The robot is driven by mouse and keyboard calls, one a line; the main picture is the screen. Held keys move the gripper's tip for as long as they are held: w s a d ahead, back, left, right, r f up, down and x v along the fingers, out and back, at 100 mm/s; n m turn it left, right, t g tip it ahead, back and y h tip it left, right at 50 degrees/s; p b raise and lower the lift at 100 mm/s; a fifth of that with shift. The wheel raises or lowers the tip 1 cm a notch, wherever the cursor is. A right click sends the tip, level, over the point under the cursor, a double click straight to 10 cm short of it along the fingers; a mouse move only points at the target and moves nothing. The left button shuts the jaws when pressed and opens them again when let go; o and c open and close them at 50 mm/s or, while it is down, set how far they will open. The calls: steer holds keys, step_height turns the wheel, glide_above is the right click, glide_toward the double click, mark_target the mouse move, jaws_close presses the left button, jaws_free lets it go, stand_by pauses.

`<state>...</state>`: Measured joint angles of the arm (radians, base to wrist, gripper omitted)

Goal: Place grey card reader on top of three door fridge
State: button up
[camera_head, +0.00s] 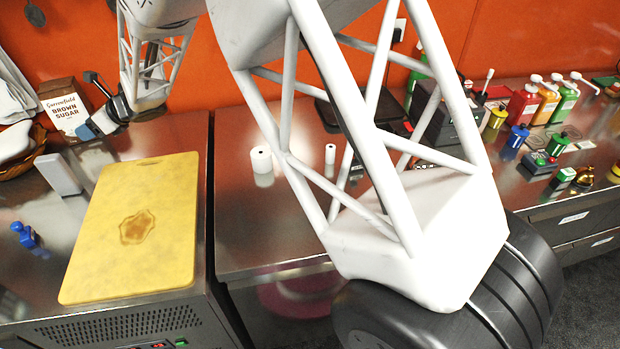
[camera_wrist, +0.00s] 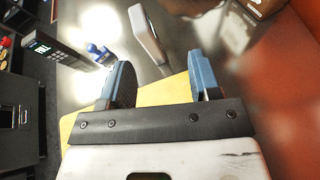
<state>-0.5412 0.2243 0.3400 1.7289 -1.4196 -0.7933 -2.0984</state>
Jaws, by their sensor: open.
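A light grey upright slab (camera_head: 58,175), which looks like the card reader, stands on the left steel counter beside the cutting board. In the wrist view the slab (camera_wrist: 148,34) stands beyond my fingers, between their lines. Its front details are too small to tell. My gripper (camera_head: 97,126) is open and empty, above the back of the left counter near the brown sugar box; its blue-faced fingers also show in the wrist view (camera_wrist: 162,85). The left steel-topped unit (camera_head: 150,135) has a vent grille and controls in front; I cannot tell whether it is the three door fridge.
A yellow cutting board (camera_head: 140,225) fills much of the left counter. A brown sugar box (camera_head: 65,112) and wicker basket (camera_head: 20,163) stand behind; a small blue figure (camera_head: 25,235) is at left.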

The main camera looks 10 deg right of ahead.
steer(key=w+d+r+m+t+h, duration=0.1)
steer(key=d+r+m+t, duration=0.15)
steer(key=d+m, duration=0.35)
steer(key=w+d+r+m+t+h, duration=0.1)
steer(key=d+r+m+t+h, duration=0.2)
steer(key=d, duration=0.4)
steer(key=w+d+r+m+t, duration=0.1)
steer(key=d+r+m+t, duration=0.1)
steer(key=d+r+m, duration=0.4)
steer(key=s+d+r+m+t+h, duration=0.1)
steer(key=s+d+m+h, duration=0.25)
steer(key=d+m, duration=0.45)
steer(key=s+d+r+m+t+h, duration=0.1)
steer(key=s+d+m+h, duration=0.3)
steer(key=d, duration=0.9)
steer(key=s+d+f+m+g+h, duration=0.2)
steer(key=s+d+m+g+h, duration=0.15)
steer(key=s+d+m, duration=1.2)
steer(key=s+d+f+m+g+y, duration=0.1)
steer(key=s+m, duration=0.3)
steer(key=s, duration=0.6)
steer(key=s+d+f+m+g, duration=0.1)
steer(key=s+f+m+g, duration=0.2)
steer(key=s, duration=0.8)
steer(key=shift+s+f+m+g+y, duration=0.25)
steer(key=shift+m+g+y, duration=0.15)
steer(key=shift+m+g, duration=0.35)
